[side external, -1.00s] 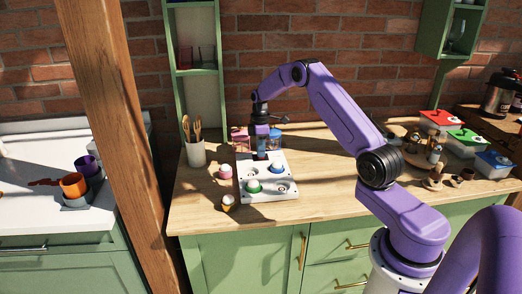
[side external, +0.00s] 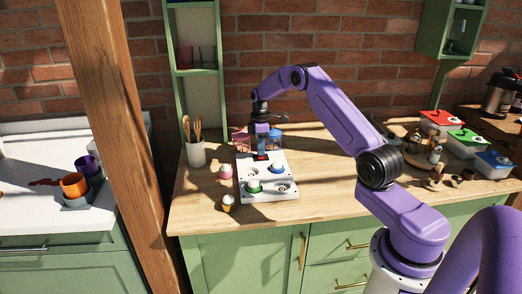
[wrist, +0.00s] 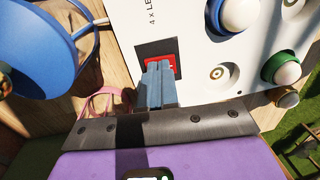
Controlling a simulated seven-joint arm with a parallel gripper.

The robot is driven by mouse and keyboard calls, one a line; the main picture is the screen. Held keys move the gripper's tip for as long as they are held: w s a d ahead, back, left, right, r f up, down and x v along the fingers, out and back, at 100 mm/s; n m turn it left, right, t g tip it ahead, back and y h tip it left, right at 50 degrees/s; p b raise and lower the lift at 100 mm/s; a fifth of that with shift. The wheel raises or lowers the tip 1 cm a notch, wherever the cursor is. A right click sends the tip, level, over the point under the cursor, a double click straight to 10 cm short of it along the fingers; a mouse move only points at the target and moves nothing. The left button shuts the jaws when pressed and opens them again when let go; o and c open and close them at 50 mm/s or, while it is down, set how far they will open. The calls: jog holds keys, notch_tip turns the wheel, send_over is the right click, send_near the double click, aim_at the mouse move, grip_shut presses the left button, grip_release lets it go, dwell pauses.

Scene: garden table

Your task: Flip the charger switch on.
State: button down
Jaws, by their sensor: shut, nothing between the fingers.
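The charger is a white flat box (side external: 283,196) on the wooden counter; it also shows in the wrist view (wrist: 215,60). Its red switch (wrist: 178,65) sits in a dark recess near one edge, and a bit of red also shows in the side view (side external: 262,157). My gripper (wrist: 158,66) is shut and empty, its fingertips over the switch and hiding part of it. I cannot tell whether the tips touch it or which way it is tipped. In the side view my gripper (side external: 262,152) points down at the charger's far end.
Blue-ringed (side external: 277,168) and green-ringed (side external: 254,187) round pieces sit in the charger, with empty sockets beside them. A pink piece (side external: 226,172) and a yellow one (side external: 228,203) stand at its left. A utensil pot (side external: 196,154) is behind left.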

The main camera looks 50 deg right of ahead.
jog(key=shift+r, duration=0.15)
notch_tip(320, 180, up, 14)
jog(key=w+d, duration=0.1)
dwell(0.6)
jog(key=shift+w+d+f, duration=0.1)
jog(key=shift+f, duration=0.1)
jog(key=shift+s+a, duration=0.5)
jog(key=shift+a, duration=0.05)
jog(key=f, duration=0.9)
jog(key=s+a+f, duration=0.1)
jog(key=f, duration=0.3)
jog(key=shift+s+a+f, duration=0.1)
jog(key=shift+f, duration=0.3)
